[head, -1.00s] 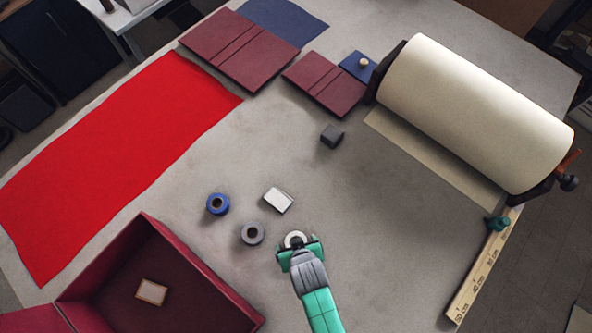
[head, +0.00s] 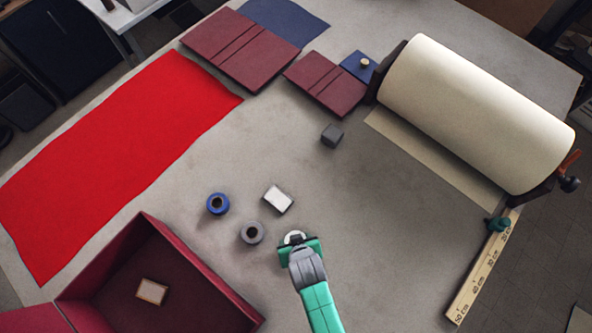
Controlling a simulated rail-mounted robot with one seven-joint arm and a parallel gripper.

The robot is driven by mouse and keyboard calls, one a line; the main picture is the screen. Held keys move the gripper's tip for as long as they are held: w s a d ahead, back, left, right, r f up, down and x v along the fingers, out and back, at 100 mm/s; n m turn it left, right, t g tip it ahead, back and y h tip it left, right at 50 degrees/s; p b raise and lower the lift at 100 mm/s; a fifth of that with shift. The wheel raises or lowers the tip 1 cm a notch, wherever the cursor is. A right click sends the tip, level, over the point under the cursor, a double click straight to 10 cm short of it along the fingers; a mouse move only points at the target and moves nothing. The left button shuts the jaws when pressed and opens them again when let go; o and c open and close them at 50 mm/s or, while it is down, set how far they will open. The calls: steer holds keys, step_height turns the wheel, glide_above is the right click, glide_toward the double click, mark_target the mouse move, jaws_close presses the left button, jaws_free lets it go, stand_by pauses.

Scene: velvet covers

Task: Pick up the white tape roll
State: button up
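The white tape roll (head: 294,236) is in the lower middle of the table in the head view. Only its far part shows, as a pale ring. My gripper (head: 296,240) is right over it, with green parts to either side of the roll. The grey wrist and green arm come in from the bottom and hide the near side of the roll. I cannot tell whether the fingers are closed on it or whether it is off the table.
A grey roll (head: 252,233), a blue roll (head: 218,204) and a white block (head: 278,199) lie to the upper left. An open maroon box (head: 205,265) stands at lower left. A large cream roll (head: 475,110) is at right.

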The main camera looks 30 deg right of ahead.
step_height(320, 180, up, 9)
steer(key=shift+r, duration=0.1)
